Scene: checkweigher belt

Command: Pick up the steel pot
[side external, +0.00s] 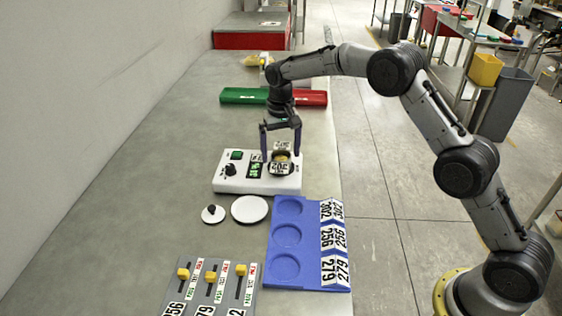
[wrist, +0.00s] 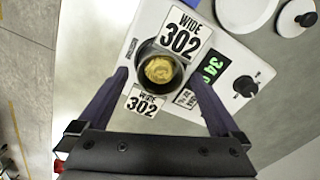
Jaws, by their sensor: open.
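The steel pot (side external: 285,173) is a small round dark pot with golden contents, on the white scale (side external: 228,185). In the wrist view the pot (wrist: 177,80) sits between two "WIDE 302" tags (wrist: 184,33), one on each side. My gripper (side external: 281,156) is open above the pot, fingers pointing down. In the wrist view my gripper (wrist: 160,76) has one finger on either side of the pot, with gaps visible. I cannot tell exactly how far the fingertips reach down beside it.
A blue tray (side external: 309,247) with three round recesses and number tags lies in front. A white disc (side external: 250,209) and a knobbed lid (side external: 212,214) lie beside it. A slider panel (side external: 207,293) is at the front. Green (side external: 243,96) and red (side external: 315,98) trays lie behind. The left bench is clear.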

